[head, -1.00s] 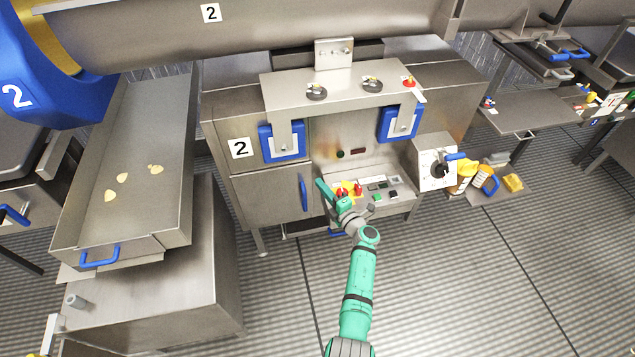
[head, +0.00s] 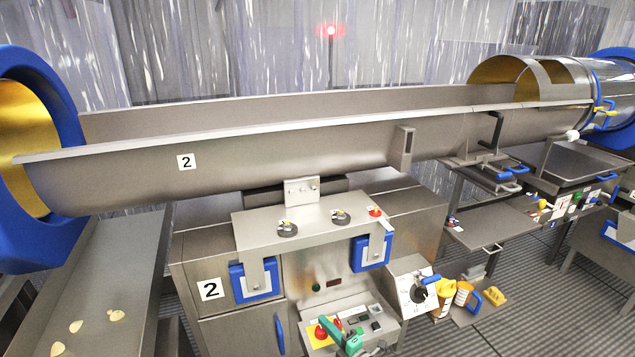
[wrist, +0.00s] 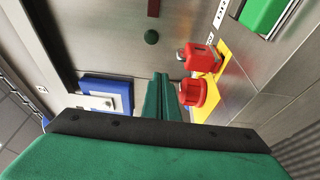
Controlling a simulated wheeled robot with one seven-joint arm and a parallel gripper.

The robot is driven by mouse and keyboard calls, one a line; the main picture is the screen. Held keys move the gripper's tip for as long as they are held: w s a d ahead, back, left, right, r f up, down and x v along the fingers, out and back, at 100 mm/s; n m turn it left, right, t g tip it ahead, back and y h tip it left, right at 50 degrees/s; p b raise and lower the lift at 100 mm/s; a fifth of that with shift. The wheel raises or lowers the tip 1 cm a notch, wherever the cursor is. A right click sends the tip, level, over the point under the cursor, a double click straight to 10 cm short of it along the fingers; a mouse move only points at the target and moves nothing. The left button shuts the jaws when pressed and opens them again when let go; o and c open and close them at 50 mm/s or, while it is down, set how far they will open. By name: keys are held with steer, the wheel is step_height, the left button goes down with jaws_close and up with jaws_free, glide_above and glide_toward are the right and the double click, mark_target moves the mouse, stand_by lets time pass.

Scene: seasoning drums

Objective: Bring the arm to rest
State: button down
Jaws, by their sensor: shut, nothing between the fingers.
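My gripper (wrist: 158,98) shows in the wrist view as two green fingers pressed together with nothing between them. In the head view my green arm end (head: 342,340) stands in front of the control panel at the bottom of the picture. In the wrist view a red button (wrist: 194,93) and a red padlock-like piece (wrist: 200,58) on a yellow plate (wrist: 222,72) lie just right of the fingertips. I cannot tell whether the fingers touch the button. Most of my arm is outside the head view.
The steel control cabinet (head: 205,245) carries blue latches (head: 372,252) and a rotary switch box (head: 412,292). A long steel trough (head: 300,150) runs above it. A tray (head: 110,285) with a few pale chips is at left. Yellow containers (head: 445,295) stand right of the cabinet.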

steer(key=s+a+m, duration=0.1)
steer(key=s+a+f+t, duration=0.1)
steer(key=s+a, duration=0.1)
steer(key=s+a+f+m, duration=0.1)
steer(key=s, duration=0.1)
steer(key=shift+s+a+m+t, duration=0.1)
steer(key=shift+a+m+t, duration=0.15)
steer(key=shift+m+t, duration=0.05)
steer(key=s+a+m+t+h, duration=0.25)
steer(key=s+m, duration=0.35)
steer(key=s, duration=0.6)
steer(key=s+a+m+t+h, duration=0.15)
steer(key=s+m+h, duration=0.35)
steer(key=s, duration=0.7)
steer(key=s+d+r+m+g+h, duration=0.1)
steer(key=s+r+m, duration=0.3)
steer(key=s, duration=0.5)
steer(key=s+d+r+m+g+h, duration=0.1)
steer(key=s+r+m, duration=0.3)
steer(key=s, duration=0.6)
steer(key=s+d+r+m+g+h, duration=0.1)
steer(key=s+d+r+m+g, duration=0.1)
steer(key=s+r, duration=0.6)
steer(key=shift+s+d+m+g+h, duration=0.35)
steer(key=shift+s+d+m, duration=0.4)
steer(key=shift+s+m, duration=0.25)
